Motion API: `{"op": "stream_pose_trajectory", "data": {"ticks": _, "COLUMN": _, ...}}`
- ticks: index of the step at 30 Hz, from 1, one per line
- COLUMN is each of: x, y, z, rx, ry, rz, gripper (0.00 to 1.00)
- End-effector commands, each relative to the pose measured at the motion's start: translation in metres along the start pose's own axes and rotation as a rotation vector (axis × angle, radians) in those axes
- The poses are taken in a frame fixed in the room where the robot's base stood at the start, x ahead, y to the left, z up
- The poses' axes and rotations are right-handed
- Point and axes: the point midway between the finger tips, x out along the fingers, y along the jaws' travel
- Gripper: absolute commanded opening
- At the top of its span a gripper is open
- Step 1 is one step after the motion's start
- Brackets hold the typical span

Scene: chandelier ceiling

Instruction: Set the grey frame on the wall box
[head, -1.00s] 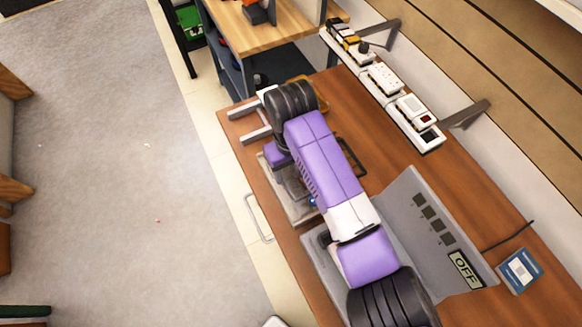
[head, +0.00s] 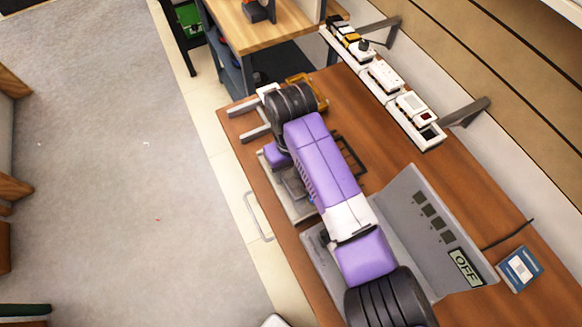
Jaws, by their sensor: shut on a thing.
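My gripper (head: 293,187) points down in the head view, partly hidden by my purple forearm. It is shut over a pale grey tray-like piece (head: 303,213) at the table's left edge. The grey frame cannot be clearly told apart at the jaws; my arm hides much of that spot. A row of white boxes with sockets and switches lies along the wall at the upper right. The nearest wall box (head: 431,141) has a dark opening at its near end. My gripper is well to the left of it.
A thin dark frame (head: 352,168) and an orange frame (head: 313,84) lie on the brown table. Two grey bars (head: 256,133) stick out at its left edge. A grey panel marked OFF (head: 425,225) and a blue box (head: 520,269) stand on the right. Bare tabletop lies before the wall boxes.

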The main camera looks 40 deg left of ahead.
Motion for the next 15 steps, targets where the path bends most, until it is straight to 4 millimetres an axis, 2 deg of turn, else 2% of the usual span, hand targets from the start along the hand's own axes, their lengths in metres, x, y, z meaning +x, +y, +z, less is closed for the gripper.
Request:
{"op": "stream_pose_trajectory", "data": {"ticks": 14, "x": 0.0013, "y": -0.0002, "z": 0.0001, "rx": 0.0, "ry": 0.0, "rz": 0.0, "gripper": 0.17}}
{"op": "stream_pose_trajectory", "data": {"ticks": 15, "x": 0.0013, "y": -0.0002, "z": 0.0001, "rx": 0.0, "ry": 0.0, "rz": 0.0, "gripper": 0.61}}
